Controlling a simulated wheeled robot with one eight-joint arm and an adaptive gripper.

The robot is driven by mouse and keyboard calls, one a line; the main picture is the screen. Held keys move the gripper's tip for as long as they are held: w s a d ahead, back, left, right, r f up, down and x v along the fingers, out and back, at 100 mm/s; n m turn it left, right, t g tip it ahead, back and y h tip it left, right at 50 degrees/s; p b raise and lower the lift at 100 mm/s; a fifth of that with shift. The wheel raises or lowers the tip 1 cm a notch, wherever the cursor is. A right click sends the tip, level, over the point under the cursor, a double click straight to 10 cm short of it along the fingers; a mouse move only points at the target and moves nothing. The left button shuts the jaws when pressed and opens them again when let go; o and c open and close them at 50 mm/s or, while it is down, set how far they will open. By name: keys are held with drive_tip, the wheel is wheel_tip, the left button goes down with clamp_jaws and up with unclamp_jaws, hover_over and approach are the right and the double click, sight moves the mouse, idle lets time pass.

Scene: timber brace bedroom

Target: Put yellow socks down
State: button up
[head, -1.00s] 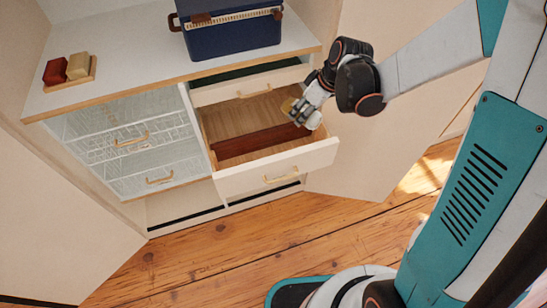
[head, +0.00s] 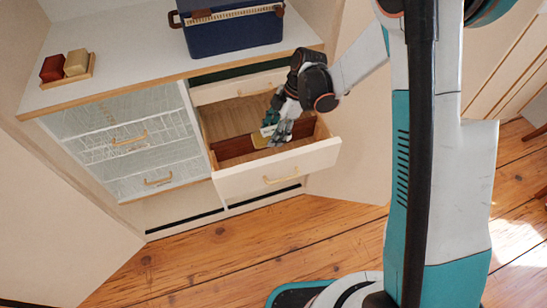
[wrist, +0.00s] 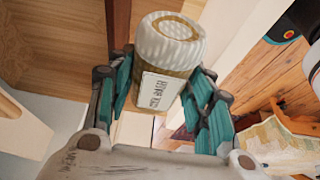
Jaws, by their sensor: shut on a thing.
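The yellow socks (wrist: 168,60) are a rolled bundle with a white ribbed end, a mustard band and a white printed label. My gripper (wrist: 160,92) is shut on them, with a teal finger on each side. In the head view my gripper (head: 270,129) points down into the open drawer (head: 275,170), near the right part of its reddish-brown divider (head: 233,147). A small yellowish patch of the socks (head: 259,139) shows at the fingertips there. I cannot tell whether the socks touch the drawer floor.
A dark blue box (head: 232,32) stands on the white cabinet top (head: 140,45). A red block (head: 53,68) and a tan block (head: 77,62) sit on a small wooden tray at the left. Closed wire-patterned drawers (head: 125,150) are left of the open drawer.

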wheel_tip(320, 180, down, 12)
drive_tip(key=b, duration=0.4)
drive_tip(key=shift+r, duration=0.1)
drive_tip(key=o, duration=0.9)
drive_tip(key=shift+c, duration=0.2)
